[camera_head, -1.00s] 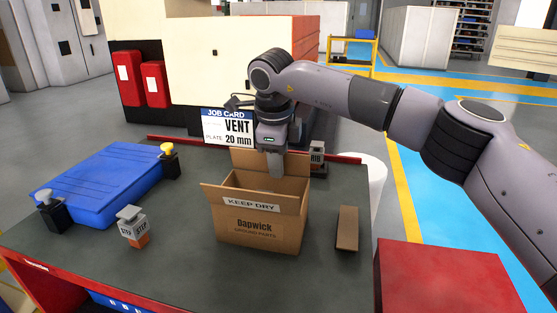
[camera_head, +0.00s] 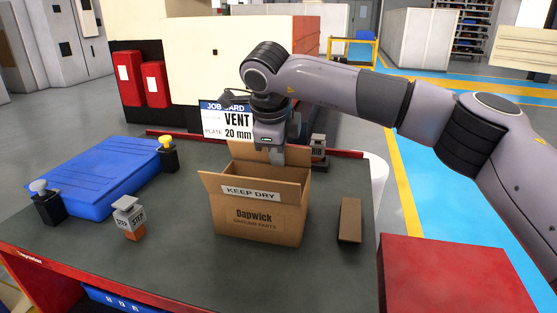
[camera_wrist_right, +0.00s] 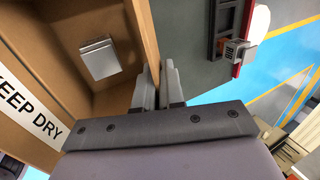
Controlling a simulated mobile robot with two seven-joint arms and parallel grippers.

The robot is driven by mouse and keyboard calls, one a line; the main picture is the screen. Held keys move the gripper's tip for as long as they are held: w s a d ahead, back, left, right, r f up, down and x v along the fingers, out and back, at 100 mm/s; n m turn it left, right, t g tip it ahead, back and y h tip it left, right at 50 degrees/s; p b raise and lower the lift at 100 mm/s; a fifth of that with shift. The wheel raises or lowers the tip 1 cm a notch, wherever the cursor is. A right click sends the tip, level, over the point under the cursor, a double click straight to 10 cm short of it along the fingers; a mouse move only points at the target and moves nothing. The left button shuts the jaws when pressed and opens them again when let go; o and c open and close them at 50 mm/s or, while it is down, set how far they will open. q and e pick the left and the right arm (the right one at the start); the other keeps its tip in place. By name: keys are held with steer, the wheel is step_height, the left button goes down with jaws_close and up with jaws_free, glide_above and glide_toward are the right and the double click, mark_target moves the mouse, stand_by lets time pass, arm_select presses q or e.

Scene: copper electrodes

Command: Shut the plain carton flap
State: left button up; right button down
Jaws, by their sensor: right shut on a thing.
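The open cardboard carton (camera_head: 258,223) stands on the dark table. Its front flap (camera_head: 250,193), labelled KEEP DRY, leans outward; the label also shows in the right wrist view (camera_wrist_right: 28,110). The plain flap (camera_head: 246,153) stands up at the carton's back, partly hidden by my arm. My right gripper (camera_head: 278,158) is at this flap's right part, pointing down. In the right wrist view my right gripper (camera_wrist_right: 157,88) is shut with the plain flap (camera_wrist_right: 146,35) between its fingers. A grey square item (camera_wrist_right: 100,58) lies inside the carton. My left gripper is not seen.
A brown block (camera_head: 349,220) lies right of the carton. A STEP block (camera_head: 129,217), a blue case (camera_head: 95,180) and a job card (camera_head: 225,121) are to the left and back. The table's front middle is clear.

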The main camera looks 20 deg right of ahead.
arm_select(q)
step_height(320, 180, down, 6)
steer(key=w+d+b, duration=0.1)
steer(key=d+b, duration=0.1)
steer(key=b, duration=0.6)
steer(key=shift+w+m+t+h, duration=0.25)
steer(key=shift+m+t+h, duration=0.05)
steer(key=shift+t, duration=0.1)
arm_select(e)
steer(key=t+h, duration=0.2)
steer(key=s+f+t, duration=0.1)
steer(key=t, duration=0.1)
steer(key=shift+s+a+h, duration=0.1)
steer(key=shift+a+h, duration=0.3)
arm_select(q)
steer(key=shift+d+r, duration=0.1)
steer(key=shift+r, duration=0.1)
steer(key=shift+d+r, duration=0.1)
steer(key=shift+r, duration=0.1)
arm_select(e)
steer(key=c, duration=1.4)
jaws_free()
steer(key=shift+o, duration=0.4)
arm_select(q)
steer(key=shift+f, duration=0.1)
arm_select(e)
steer(key=shift+r, duration=0.15)
